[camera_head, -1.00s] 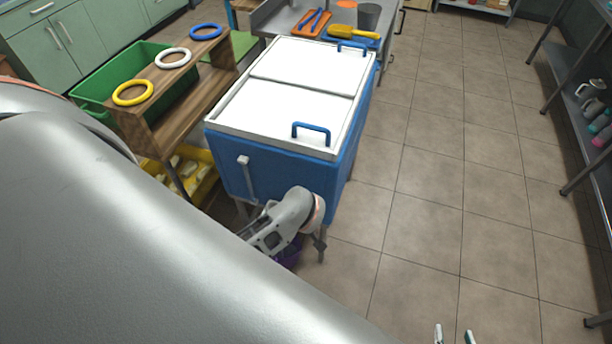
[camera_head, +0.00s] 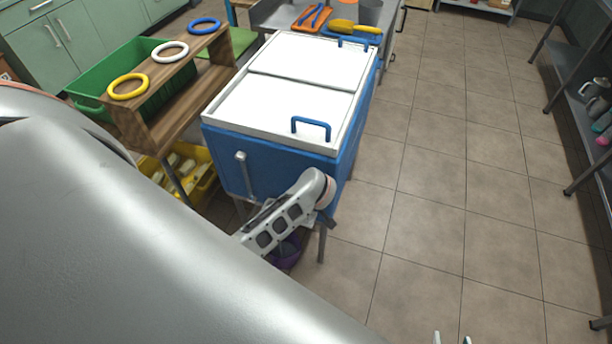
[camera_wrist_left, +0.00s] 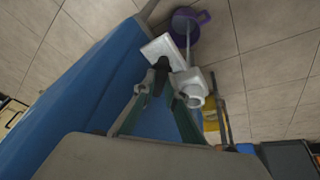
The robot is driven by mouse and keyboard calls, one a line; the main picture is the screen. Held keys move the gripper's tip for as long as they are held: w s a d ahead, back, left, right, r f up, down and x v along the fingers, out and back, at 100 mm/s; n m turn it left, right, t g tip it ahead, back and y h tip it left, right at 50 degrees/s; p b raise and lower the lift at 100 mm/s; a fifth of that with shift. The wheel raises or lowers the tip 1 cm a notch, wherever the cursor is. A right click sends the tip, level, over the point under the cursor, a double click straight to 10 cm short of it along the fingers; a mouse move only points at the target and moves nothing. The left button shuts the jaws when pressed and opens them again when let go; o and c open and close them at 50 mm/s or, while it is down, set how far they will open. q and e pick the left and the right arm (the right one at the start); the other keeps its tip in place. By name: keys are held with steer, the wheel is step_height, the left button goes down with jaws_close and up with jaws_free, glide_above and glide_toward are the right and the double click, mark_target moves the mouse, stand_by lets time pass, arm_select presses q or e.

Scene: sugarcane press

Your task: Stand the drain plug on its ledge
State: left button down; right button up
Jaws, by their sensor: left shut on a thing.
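My left gripper (camera_wrist_left: 163,84) is closed on a small dark piece (camera_wrist_left: 161,66), which looks like the drain plug. The fingers hide part of it. A square white plate (camera_wrist_left: 160,47), possibly the ledge, is just beyond the plug; I cannot tell whether they touch. A white spout-like fitting (camera_wrist_left: 190,90) with a round opening is right beside the fingertips. In the head view, my left arm hides the left gripper, plug and fittings. The blue chest (camera_head: 275,170) with white lids stands there. My right gripper (camera_head: 452,339) shows only two separated fingertips at the bottom edge.
A purple bucket (camera_head: 287,252) is on the floor by the chest. A wooden rack (camera_head: 185,95) with rings stands left of the chest, above a yellow crate (camera_head: 205,188). A green bin (camera_head: 90,90) is behind. The tiled floor at right is clear.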

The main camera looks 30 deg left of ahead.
arm_select(q)
steer(key=shift+w+f, duration=0.15)
steer(key=shift+w, duration=0.05)
steer(key=shift+f, duration=0.15)
steer(key=c, duration=2.4)
jaws_free()
steer(key=shift+o, duration=0.2)
steer(key=shift+r, duration=0.4)
steer(key=p+v, duration=0.4)
steer(key=v, duration=0.7)
steer(key=shift+s+d+r, duration=0.15)
steer(key=shift+s+r, duration=0.05)
